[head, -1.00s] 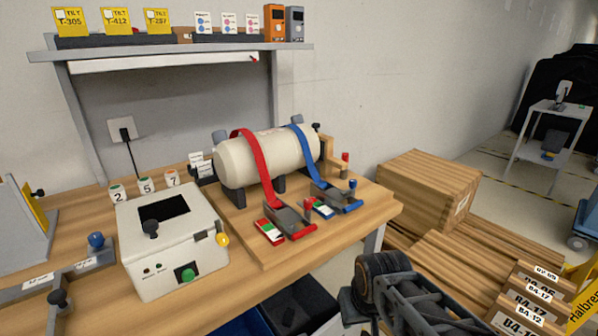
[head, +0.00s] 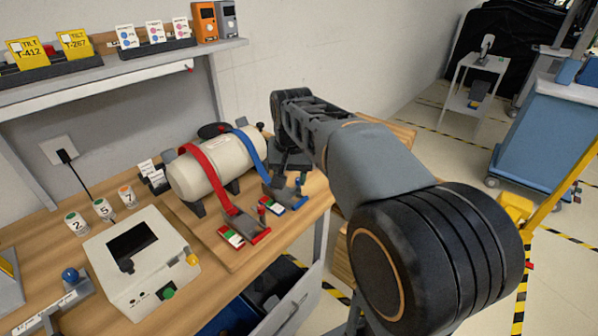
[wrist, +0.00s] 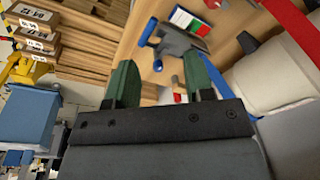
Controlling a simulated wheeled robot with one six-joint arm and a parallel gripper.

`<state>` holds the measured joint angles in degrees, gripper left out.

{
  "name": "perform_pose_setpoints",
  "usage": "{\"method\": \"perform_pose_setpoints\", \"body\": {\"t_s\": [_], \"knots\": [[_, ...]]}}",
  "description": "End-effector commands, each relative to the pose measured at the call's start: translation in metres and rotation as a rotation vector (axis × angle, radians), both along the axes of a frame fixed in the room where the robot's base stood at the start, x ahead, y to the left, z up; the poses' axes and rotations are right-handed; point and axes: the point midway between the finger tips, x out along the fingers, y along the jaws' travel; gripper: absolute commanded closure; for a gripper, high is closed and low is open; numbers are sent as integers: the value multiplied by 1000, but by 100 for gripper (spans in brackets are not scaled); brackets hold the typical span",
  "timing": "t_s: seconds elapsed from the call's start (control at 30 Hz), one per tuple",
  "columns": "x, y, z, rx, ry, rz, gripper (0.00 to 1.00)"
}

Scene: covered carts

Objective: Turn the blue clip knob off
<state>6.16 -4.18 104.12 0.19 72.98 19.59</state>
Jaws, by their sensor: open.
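The blue clip (head: 280,194) is a grey buckle with a blue lever at the lower end of the blue strap (head: 252,150), on the bench. In the wrist view the clip (wrist: 178,42) lies beyond the fingertips, with a white, green and red label beside it. Its small blue knob (wrist: 157,65) shows near the left fingertip. My gripper (wrist: 162,80) has two green fingers, apart and holding nothing.
A red strap (head: 203,168) with a red clip (head: 243,228) is left of the blue one, around the cream tank (head: 208,172). A white control box (head: 140,262) stands at front left.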

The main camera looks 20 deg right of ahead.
Motion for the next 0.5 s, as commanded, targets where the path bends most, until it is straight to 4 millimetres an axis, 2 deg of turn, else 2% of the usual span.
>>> {"method": "perform_pose_setpoints", "body": {"t_s": [0.03,0.2,0.33,0.5], "knots": [[16,-8,6,5,16,-50,52],[57,-35,28,23,67,-233,52],[78,-50,36,31,95,-335,52],[90,-61,40,36,114,-409,52]]}}
